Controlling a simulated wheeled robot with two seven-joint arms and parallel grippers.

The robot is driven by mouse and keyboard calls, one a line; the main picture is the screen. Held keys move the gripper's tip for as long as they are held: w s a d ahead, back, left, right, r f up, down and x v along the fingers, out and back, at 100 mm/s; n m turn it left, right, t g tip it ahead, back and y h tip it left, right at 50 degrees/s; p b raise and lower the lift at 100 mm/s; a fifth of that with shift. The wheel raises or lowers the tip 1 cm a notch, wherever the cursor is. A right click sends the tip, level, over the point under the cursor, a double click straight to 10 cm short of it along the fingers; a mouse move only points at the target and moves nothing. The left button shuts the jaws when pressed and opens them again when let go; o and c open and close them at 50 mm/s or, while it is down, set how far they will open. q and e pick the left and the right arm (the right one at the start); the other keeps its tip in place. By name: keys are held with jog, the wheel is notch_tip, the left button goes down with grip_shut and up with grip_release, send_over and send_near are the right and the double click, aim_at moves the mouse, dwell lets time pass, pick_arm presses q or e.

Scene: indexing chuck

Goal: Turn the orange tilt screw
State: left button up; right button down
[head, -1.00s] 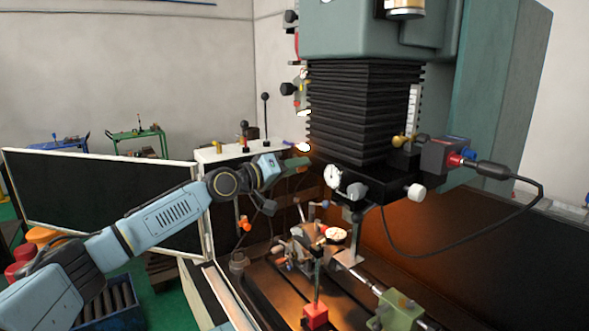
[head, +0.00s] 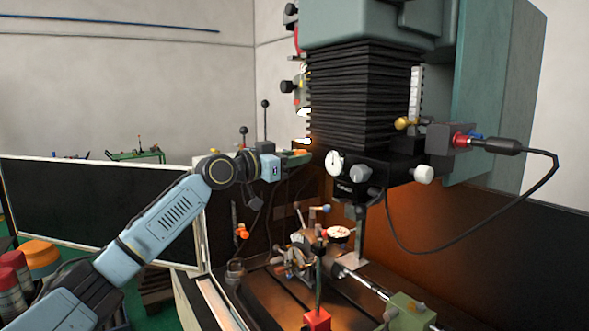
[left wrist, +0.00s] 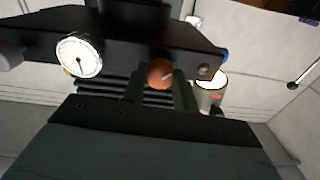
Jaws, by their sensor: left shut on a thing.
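The orange tilt screw (left wrist: 160,73) shows in the left wrist view as a round orange head with a pale mark, on the side of the black head block (left wrist: 110,38). My left gripper (left wrist: 160,86) has its dark fingers on either side of the screw head and is shut on it. In the head view my left gripper (head: 298,158) reaches in from the left to the black block (head: 365,172) under the bellows. The screw is mostly hidden there. My right gripper is in neither view.
A dial gauge (head: 334,162) sits on the block's front, and it also shows in the left wrist view (left wrist: 79,55). Black bellows (head: 360,100) hang above. A machine table below holds a red-based stand (head: 317,318) and a green block (head: 408,312). A black cable loops at right.

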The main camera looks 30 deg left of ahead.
pick_arm(q)
jog(key=m+b, duration=0.5)
jog(key=m, duration=1.1)
jog(key=shift+h+b, duration=0.35)
jog(key=shift+h, duration=0.05)
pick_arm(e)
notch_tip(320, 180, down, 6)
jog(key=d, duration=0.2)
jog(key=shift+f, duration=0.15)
pick_arm(q)
jog(key=shift+m, duration=0.3)
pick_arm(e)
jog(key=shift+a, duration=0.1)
pick_arm(q)
jog(key=o, duration=1)
jog(key=shift+c, duration=0.2)
